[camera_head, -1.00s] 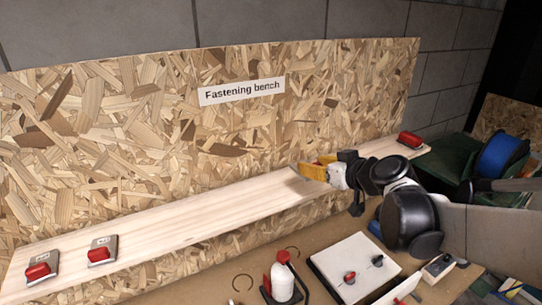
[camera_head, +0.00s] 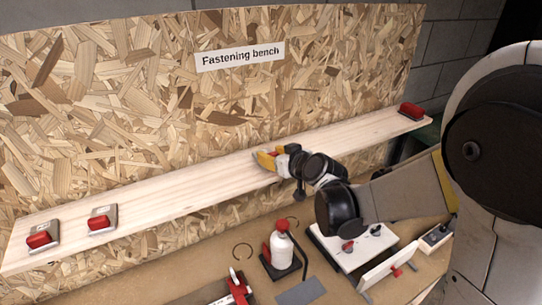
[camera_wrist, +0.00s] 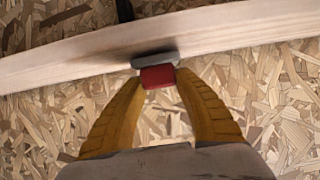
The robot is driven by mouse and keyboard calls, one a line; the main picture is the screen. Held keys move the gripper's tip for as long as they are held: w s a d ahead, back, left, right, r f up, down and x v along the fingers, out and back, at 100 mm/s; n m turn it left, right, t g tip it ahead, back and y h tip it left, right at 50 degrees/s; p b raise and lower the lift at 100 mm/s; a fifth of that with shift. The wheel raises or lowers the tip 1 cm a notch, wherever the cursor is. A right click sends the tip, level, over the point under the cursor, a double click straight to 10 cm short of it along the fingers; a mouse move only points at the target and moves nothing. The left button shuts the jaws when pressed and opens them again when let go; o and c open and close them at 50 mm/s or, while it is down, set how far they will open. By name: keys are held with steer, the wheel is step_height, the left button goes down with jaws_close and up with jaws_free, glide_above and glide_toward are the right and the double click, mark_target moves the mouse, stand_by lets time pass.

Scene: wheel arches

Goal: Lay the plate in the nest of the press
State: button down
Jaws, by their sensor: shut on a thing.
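My gripper (camera_head: 268,158) is at the front of the wooden shelf, near its middle. In the wrist view its yellow fingers (camera_wrist: 158,92) are closed around a red handle on a grey plate (camera_wrist: 154,60). This plate is close against the pale shelf; whether it touches is unclear. In the head view the gripper hides it. Similar red-handled grey plates sit on the shelf at the left (camera_head: 42,238), beside it (camera_head: 102,220), and at the far right end (camera_head: 411,111). I cannot clearly identify the press; a red-handled device (camera_head: 240,288) is partly visible at the bottom edge.
The wooden shelf (camera_head: 180,190) runs along a chipboard wall. Below, the bench holds a white bottle with a red top (camera_head: 282,250), a white board with knobs (camera_head: 345,248), a white panel (camera_head: 392,268) and a flat grey piece (camera_head: 300,292). The shelf's middle-left is clear.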

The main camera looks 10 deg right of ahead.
steer(key=shift+f, duration=0.2)
steer(key=c, duration=1)
jaws_free()
steer(key=shift+f, duration=0.1)
steer(key=shift+o, duration=0.2)
